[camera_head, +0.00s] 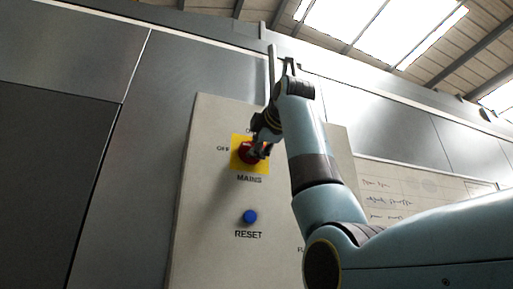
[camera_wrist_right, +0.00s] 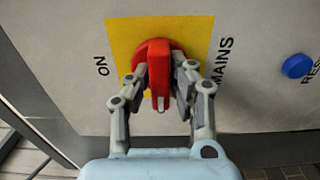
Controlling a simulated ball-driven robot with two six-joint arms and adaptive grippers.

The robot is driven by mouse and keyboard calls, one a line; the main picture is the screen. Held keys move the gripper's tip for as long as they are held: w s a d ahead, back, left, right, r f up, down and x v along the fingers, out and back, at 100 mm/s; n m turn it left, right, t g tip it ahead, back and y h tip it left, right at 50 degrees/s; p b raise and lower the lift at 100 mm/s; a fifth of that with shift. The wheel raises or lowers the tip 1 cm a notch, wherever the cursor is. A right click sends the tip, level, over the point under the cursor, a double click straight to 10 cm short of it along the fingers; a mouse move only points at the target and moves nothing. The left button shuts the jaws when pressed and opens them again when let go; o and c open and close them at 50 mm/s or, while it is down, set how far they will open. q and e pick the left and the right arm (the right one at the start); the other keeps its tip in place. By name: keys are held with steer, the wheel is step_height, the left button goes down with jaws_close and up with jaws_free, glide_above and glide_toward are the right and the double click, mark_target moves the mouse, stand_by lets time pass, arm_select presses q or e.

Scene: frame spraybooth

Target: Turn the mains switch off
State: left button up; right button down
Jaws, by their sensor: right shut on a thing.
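The mains switch (camera_head: 246,153) is a red rotary knob on a yellow plate, above the word MAINS on a pale panel. OFF is printed left of the plate; the ON label above it is partly hidden by my gripper. My right gripper (camera_head: 260,146) is at the knob. In the right wrist view, its two fingers (camera_wrist_right: 160,88) are shut on both sides of the red handle (camera_wrist_right: 159,102). There the handle runs up and down the picture, across the line from ON to MAINS. OFF is not visible in that view. My left gripper is not in view.
A blue RESET button (camera_head: 250,217) sits below the switch on the same panel (camera_head: 205,205); it also shows at the right in the wrist view (camera_wrist_right: 296,66). My right arm hides the panel's right part. A whiteboard with writing (camera_head: 405,190) is farther right.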

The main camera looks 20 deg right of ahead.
steer(key=c, duration=1.2)
jaws_free()
steer(key=shift+a, duration=0.1)
steer(key=s, duration=1.2)
steer(key=shift+d, duration=0.2)
